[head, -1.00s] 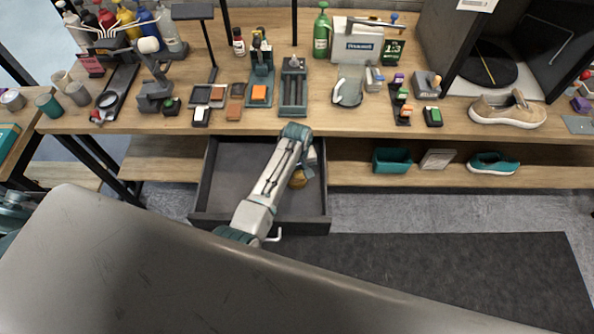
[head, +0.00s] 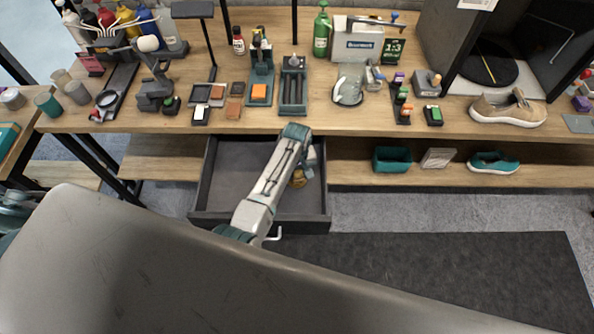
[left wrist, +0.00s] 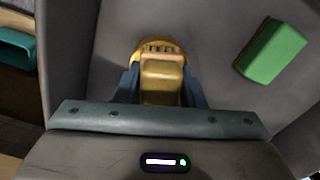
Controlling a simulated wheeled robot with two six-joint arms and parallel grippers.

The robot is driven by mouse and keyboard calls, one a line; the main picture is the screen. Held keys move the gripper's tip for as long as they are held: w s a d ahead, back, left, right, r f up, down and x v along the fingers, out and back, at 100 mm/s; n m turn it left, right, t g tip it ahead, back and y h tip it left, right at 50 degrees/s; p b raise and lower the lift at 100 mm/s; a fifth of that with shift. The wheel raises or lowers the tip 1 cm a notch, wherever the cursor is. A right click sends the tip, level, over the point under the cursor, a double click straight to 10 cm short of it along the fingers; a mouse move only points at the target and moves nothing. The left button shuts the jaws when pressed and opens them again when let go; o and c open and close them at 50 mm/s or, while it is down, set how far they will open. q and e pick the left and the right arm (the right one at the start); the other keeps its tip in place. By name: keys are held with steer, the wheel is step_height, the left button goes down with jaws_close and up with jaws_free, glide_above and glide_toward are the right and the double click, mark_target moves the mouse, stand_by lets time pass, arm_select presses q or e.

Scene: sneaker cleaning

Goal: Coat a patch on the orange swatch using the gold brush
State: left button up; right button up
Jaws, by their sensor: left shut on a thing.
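The gold brush (left wrist: 162,78) is gripped between the dark blue fingers of my left gripper (left wrist: 160,92) in the left wrist view. In the head view my left gripper (head: 308,165) reaches into the open drawer, partly hidden by my own arm, and a bit of the gold brush (head: 298,178) shows below it. A bright orange square (head: 259,92) sits on a teal stand on the bench. A rust-orange tile (head: 234,109) lies just left of it; I cannot tell for sure which is the swatch. My right gripper is out of view.
The grey drawer (head: 318,212) is pulled out below the bench, its walls close around the gripper. A green block (left wrist: 271,52) is beside the brush in the left wrist view. The bench (head: 330,122) is crowded with stands, bottles and a tan sneaker (head: 507,110); its front edge is mostly clear.

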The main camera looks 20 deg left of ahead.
arm_select(q)
steer(key=shift+s+f, duration=0.1)
stand_by(0.9)
steer(key=shift+p, duration=0.3)
step_height(320, 180, up, 5)
steer(key=p, duration=0.5)
steer(key=shift+r, duration=0.95)
steer(key=shift+r, duration=0.15)
